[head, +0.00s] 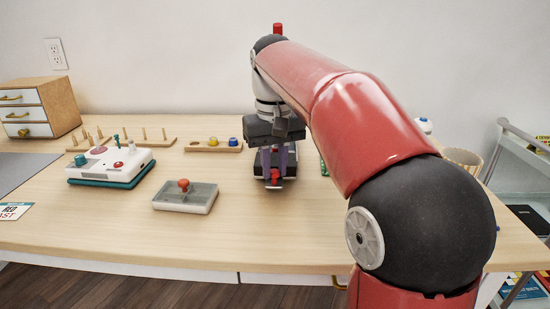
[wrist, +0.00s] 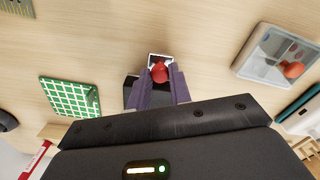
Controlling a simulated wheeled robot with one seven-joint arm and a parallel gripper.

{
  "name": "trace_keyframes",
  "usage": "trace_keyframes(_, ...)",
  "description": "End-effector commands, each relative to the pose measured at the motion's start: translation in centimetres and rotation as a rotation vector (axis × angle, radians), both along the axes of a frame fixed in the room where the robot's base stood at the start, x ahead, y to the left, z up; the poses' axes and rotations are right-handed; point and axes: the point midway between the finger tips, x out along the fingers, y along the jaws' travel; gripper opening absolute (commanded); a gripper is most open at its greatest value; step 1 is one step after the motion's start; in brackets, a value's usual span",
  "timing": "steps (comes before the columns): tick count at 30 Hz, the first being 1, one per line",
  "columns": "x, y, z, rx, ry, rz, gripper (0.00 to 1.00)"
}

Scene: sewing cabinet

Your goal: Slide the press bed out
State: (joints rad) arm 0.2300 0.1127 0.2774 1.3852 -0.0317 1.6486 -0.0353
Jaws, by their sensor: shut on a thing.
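A small dark press (head: 262,170) stands on the wooden table below my gripper. A red knob (head: 274,178) shows at its near end, on what looks like the press bed. In the wrist view the red knob (wrist: 159,73) sits between the two purple fingers, over a small pale plate (wrist: 160,58). My gripper (head: 276,168) points down and is shut on the red knob; it also shows in the wrist view (wrist: 160,82). Most of the press is hidden behind the fingers and the wrist, so I cannot tell how far the bed is out.
A grey case with a red knob (head: 183,201) lies to the left, and a white and teal machine (head: 108,170) farther left. Behind are a peg rack (head: 160,141) and a spool tray (head: 200,149). A green gridded mat (wrist: 70,96) lies beside the press. Table in front is clear.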

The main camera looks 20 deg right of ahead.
Motion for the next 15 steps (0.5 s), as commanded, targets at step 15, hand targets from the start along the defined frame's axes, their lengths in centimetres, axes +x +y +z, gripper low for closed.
trace_keyframes(15,-0.82,0.34,0.02,0.003,0.004,0.002,0.29)
